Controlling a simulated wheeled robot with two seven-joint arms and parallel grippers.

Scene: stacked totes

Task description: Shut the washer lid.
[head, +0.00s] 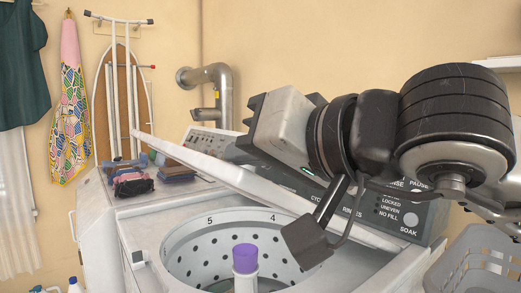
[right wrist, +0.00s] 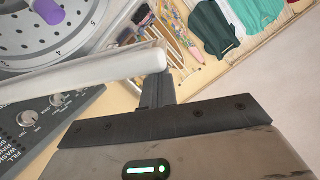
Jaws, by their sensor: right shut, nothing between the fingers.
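The washer (head: 130,225) is a white top-loader with its lid (head: 235,180) tilted up, the free edge raised at the left. The open tub (head: 190,238) below shows holes and a purple-topped agitator (head: 245,258). My right gripper (head: 236,152) is behind the lid, between it and the control panel, with its tips largely hidden in the head view. In the right wrist view the shut fingers (right wrist: 157,88) are at the lid's edge (right wrist: 90,78) and seem to touch it; contact is not certain. They hold nothing. My left gripper is not in view.
The control panel (head: 400,213) rises behind the lid. A second white machine (head: 205,141) and folded clothes (head: 172,170) are at the back left. A grey basket (head: 480,265) stands at the right. A pipe (head: 212,80) runs along the wall by the ironing board (head: 125,90).

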